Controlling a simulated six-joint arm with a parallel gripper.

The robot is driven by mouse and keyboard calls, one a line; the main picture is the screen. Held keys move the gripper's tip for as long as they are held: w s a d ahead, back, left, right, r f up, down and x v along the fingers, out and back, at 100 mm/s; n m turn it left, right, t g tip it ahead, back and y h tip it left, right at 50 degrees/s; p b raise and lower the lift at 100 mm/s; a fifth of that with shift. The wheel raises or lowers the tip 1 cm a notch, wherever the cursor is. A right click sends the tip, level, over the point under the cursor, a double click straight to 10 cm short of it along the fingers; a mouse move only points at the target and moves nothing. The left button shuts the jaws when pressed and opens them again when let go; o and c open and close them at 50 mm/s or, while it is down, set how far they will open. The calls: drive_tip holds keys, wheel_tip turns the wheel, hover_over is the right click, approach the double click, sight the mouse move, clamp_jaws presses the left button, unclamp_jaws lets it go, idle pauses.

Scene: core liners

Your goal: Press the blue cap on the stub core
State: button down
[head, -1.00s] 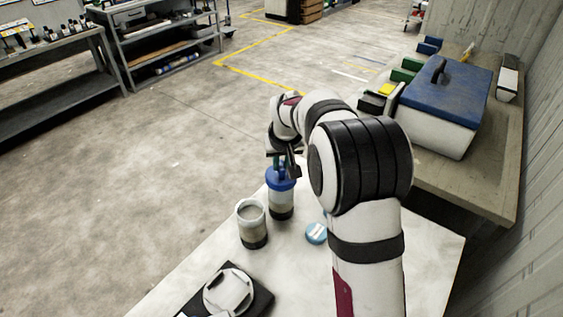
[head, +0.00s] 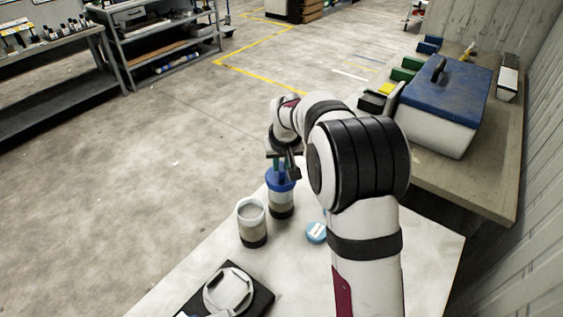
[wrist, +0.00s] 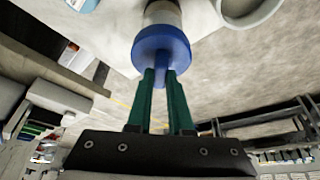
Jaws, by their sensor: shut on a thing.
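The blue cap (head: 280,181) sits on top of the stub core (head: 281,206), a clear tube with a grey-brown fill and dark base, upright on the white table. In the wrist view the cap (wrist: 160,46) covers the core's end, and a short blue knob stands out from it. My gripper (wrist: 163,78) has green fingers closed on this knob; in the head view my gripper (head: 280,165) is right above the cap. Whether the cap is fully seated cannot be told.
An open liner (head: 251,224) stands close to the left of the stub core. A light-blue disc (head: 316,232) lies to the right. A black cradle (head: 232,290) is at the table's front. A blue-lidded cooler (head: 445,100) stands on the side bench.

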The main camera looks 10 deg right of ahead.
drive_tip(key=shift+f, duration=0.9)
drive_tip(key=shift+c, duration=1.3)
unclamp_jaws()
drive_tip(key=shift+r, duration=0.1)
drive_tip(key=shift+r, duration=3.5)
